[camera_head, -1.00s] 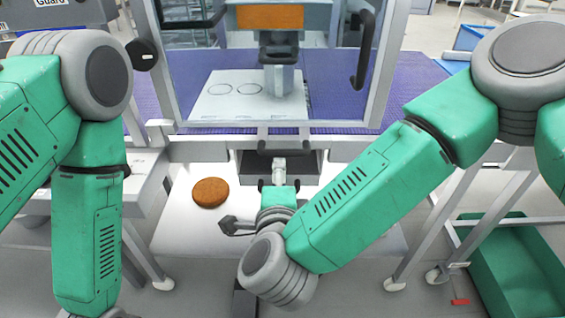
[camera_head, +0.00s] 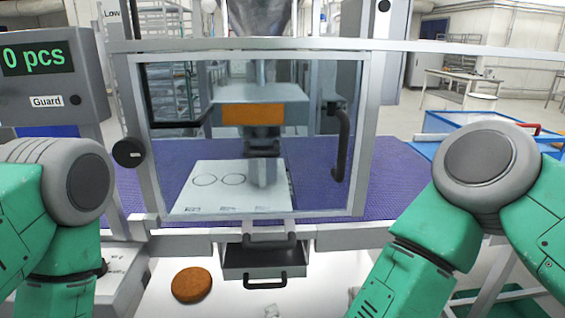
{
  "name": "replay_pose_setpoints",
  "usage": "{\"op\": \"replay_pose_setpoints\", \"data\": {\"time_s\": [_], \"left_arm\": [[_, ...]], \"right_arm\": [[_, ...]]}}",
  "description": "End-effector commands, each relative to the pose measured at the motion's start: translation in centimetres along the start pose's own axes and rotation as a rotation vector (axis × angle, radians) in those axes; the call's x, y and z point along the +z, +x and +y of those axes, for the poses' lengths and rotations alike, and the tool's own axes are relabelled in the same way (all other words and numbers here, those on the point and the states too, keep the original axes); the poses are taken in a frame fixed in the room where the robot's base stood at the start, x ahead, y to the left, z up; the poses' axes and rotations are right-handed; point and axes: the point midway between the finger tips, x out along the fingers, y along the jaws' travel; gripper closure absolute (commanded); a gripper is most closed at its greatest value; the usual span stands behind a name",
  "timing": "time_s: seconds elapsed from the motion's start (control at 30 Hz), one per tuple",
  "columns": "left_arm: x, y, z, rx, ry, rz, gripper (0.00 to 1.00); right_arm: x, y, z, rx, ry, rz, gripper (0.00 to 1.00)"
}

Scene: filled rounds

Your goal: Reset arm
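Both of my green arms reach down out of the bottom of the head view, the left one at the left edge and the right one at the right. Neither gripper is in the picture. A brown round (camera_head: 192,285) lies on the white surface (camera_head: 225,300) below the machine. A grey drawer (camera_head: 262,258) with a black handle is to the right of the round. Above it, a clear guard (camera_head: 160,180) with a black handle stands in front of a press with an orange block (camera_head: 252,113).
Behind the guard, a white plate (camera_head: 232,200) with printed circles lies on the purple belt (camera_head: 400,180). A counter box (camera_head: 55,70) reading "0 pcs" stands at left. A blue bin (camera_head: 440,122) is at right. The white surface around the round is partly clear.

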Motion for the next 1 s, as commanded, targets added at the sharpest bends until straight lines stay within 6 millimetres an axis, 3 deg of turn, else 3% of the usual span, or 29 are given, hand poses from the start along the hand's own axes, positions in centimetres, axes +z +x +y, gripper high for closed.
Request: {"op": "replay_pose_setpoints", "data": {"time_s": [0.03,0.2,0.3,0.4,0.5,0.63,0.77,1.0], "left_arm": [[0.0,0.0,0.0,0.0,0.0,0.0,0.3],[0.0,0.0,0.0,0.0,0.0,0.0,0.3],[0.0,0.0,0.0,0.0,0.0,0.0,0.3],[0.0,0.0,0.0,0.0,0.0,0.0,0.3],[0.0,0.0,0.0,0.0,0.0,0.0,0.3],[0.0,0.0,0.0,0.0,0.0,0.0,0.3],[0.0,0.0,0.0,0.0,0.0,0.0,0.3],[0.0,0.0,0.0,0.0,0.0,0.0,0.3]], "right_arm": [[-0.6,-0.3,4.0,0.071,-0.125,-0.066,0.64],[-3.6,-3.9,16.2,0.313,-0.505,-0.317,0.64],[-6.3,-7.5,22.4,0.457,-0.68,-0.468,0.64],[-9.0,-11.6,27.0,0.588,-0.809,-0.608,0.64],[-11.3,-15.3,30.1,0.69,-0.893,-0.727,0.64],[-13.2,-18.5,32.0,0.769,-0.947,-0.826,0.64],[-13.8,-19.6,32.6,0.796,-0.963,-0.862,0.64],[-13.9,-19.6,32.7,0.795,-0.962,-0.862,0.64]]}}
